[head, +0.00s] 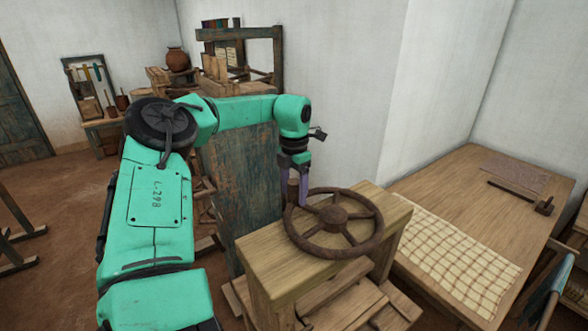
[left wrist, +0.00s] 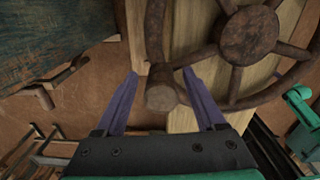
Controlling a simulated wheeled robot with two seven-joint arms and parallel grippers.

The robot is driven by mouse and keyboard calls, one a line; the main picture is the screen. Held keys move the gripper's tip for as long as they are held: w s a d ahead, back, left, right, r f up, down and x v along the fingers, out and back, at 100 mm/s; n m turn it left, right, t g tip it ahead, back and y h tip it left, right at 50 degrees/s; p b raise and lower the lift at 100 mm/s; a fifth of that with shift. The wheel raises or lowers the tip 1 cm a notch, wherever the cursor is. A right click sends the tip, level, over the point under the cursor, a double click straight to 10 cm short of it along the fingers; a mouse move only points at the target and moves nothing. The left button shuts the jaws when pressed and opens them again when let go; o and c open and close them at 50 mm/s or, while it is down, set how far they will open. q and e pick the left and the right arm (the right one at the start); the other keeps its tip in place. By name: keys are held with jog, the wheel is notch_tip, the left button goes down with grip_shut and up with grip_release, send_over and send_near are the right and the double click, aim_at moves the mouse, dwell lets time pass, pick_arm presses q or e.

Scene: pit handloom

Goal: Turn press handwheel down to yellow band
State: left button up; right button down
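The brown spoked handwheel (head: 337,215) lies flat on top of the wooden press frame (head: 265,250). Its upright handle knob (head: 293,188) stands at the rim's far left side. My left gripper (head: 297,196) points down at this knob. In the left wrist view, the gripper's purple fingers (left wrist: 160,78) are spread, one on each side of the knob (left wrist: 162,95), with gaps visible. The handwheel hub (left wrist: 250,35) shows at the upper right there. I cannot make out a yellow band in either view. My right gripper is not in view.
A wooden table (head: 455,190) with a checked cloth (head: 455,260) stands right of the press. A dark worn wooden panel (head: 243,180) stands behind the press, close to my left arm. A loom frame (head: 280,55) and a clay pot (head: 177,59) are at the back.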

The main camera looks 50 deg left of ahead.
pick_arm(q)
jog(key=shift+r, duration=0.25)
notch_tip(320, 180, up, 14)
jog(key=b, duration=0.1)
jog(key=shift+s, duration=0.1)
dwell(0.6)
